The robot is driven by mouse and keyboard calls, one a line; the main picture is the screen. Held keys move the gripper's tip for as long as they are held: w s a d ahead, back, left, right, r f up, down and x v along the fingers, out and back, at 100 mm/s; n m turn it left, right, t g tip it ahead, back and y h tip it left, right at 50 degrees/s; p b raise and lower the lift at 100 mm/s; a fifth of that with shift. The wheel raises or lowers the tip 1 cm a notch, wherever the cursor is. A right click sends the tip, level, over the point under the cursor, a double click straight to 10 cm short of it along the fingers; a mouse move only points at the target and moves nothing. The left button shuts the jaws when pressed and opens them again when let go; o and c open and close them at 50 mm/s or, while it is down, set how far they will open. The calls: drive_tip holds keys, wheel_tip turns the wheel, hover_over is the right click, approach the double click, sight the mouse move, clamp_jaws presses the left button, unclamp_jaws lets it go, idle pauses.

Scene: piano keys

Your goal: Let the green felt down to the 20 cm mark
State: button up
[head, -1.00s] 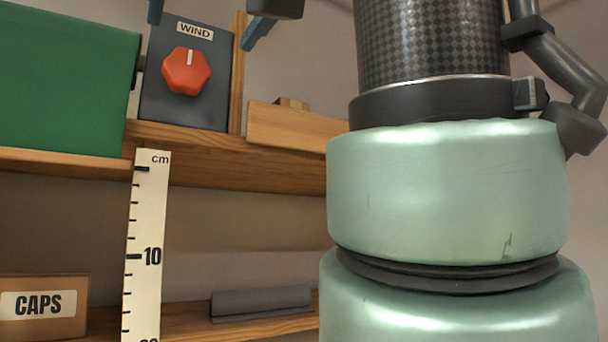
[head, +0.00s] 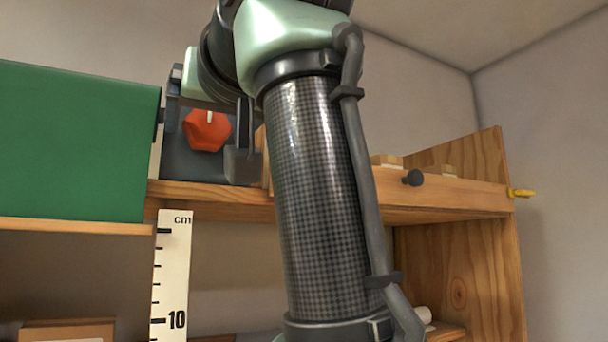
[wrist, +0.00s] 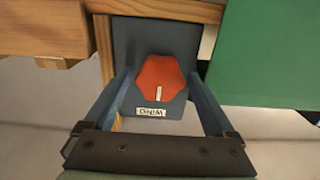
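The cm scale (head: 172,275) hangs upright, visible to just past 10; the 20 mark is out of view. The red WIND knob (head: 207,131) sits on a dark panel (wrist: 130,35), its white line upward in the head view. My gripper (wrist: 160,85) is open, one finger either side of the knob (wrist: 160,78), with gaps visible.
My arm covers the middle of the head view. A wooden shelf (head: 455,198) with a dark peg (head: 412,178) runs right of it, and a yellow hook (head: 522,193) is on its side. A box (head: 68,331) sits low at left.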

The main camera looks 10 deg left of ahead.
drive_tip(key=c, duration=1)
drive_tip(key=shift+c, duration=0.2)
